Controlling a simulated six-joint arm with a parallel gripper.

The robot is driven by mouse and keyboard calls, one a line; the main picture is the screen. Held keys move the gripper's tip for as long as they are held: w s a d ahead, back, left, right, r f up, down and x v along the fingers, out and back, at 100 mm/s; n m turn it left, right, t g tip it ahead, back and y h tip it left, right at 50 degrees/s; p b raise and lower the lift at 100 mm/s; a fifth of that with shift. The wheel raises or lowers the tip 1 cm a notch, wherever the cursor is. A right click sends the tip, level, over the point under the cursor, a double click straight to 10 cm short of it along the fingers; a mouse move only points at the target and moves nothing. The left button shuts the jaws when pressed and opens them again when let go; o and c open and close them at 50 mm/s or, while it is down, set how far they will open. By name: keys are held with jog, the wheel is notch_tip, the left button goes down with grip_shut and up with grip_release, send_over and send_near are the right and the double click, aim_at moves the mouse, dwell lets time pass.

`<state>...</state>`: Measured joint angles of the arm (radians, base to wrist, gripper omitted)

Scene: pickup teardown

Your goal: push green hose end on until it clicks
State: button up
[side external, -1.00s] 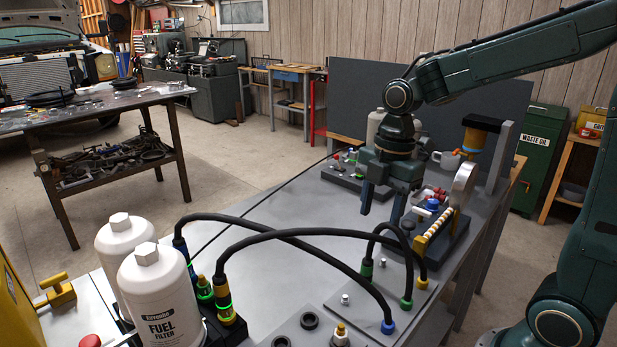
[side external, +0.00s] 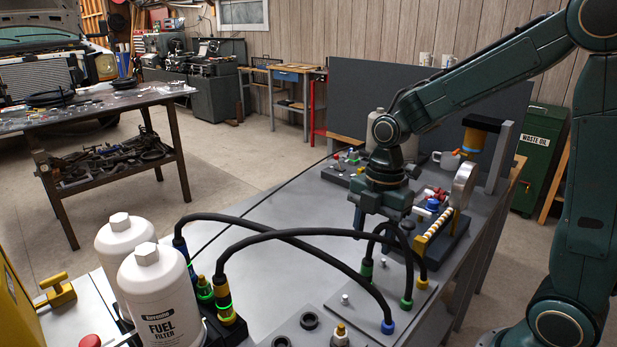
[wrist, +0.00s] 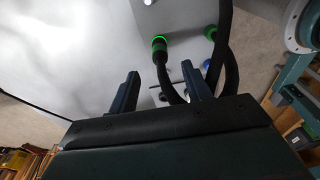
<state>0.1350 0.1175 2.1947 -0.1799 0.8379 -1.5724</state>
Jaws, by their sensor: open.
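The green hose is a short black loop with green ends. Its near-left green end (side external: 366,267) stands upright below my gripper in the side view. In the wrist view this end (wrist: 159,44) shows a bright green ring; I cannot tell how fully it is seated. The other green end (side external: 406,302) sits on the grey plate (side external: 345,298); it also shows in the wrist view (wrist: 210,33). My gripper (side external: 380,232) is open, pointing down over the loop. In the wrist view its fingers (wrist: 160,76) are apart, with black hose between them.
A yellow-banded end (side external: 422,283) and a blue end (side external: 388,326) stand on the plate nearby. Long black hoses (side external: 300,237) arch left to glowing fittings beside white fuel filters (side external: 158,298). A gauge stand (side external: 463,187) is close on the right.

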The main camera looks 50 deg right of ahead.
aim_at(368, 259)
jog(key=shift+a+f, duration=0.15)
jog(key=shift+f, duration=1.3)
jog(key=shift+a+f, duration=0.2)
jog(key=shift+f, duration=1.25)
jog(key=shift+a+f, duration=0.15)
jog(key=shift+f, duration=1.3)
grip_shut()
